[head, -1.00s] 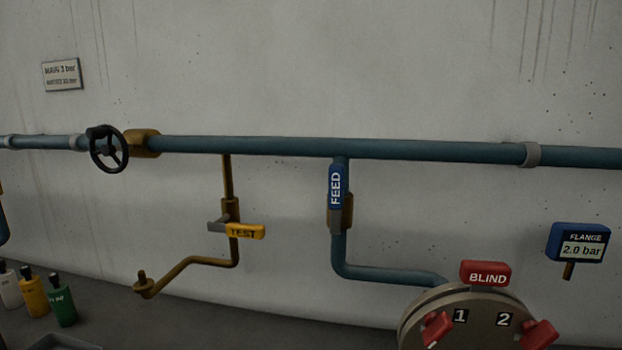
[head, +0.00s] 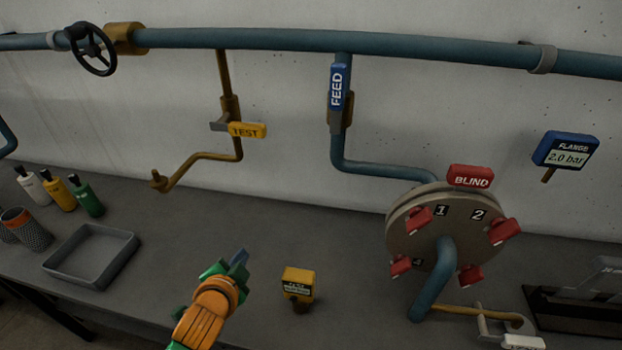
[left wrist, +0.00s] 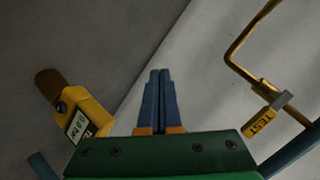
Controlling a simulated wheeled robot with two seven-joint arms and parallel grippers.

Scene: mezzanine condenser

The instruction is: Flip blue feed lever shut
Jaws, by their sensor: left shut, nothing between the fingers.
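The blue feed lever (head: 337,88), lettered FEED, stands upright in the head view, in line with the vertical blue pipe that drops from the main pipe. It is not seen in the left wrist view. My left gripper (head: 238,258), green and orange with blue fingers, is above the bench, below and to the left of the lever and well apart from it. In the left wrist view its two blue fingers (left wrist: 158,100) are together with nothing between them. My right gripper is not in view.
The yellow TEST lever (head: 247,130) lies sideways left of the feed pipe. A round flange (head: 400,225) with red clamps stands below right. A yellow gauge (head: 298,284) sits on the bench near my gripper. Bottles (head: 88,200) and a grey tray (head: 62,275) are at left.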

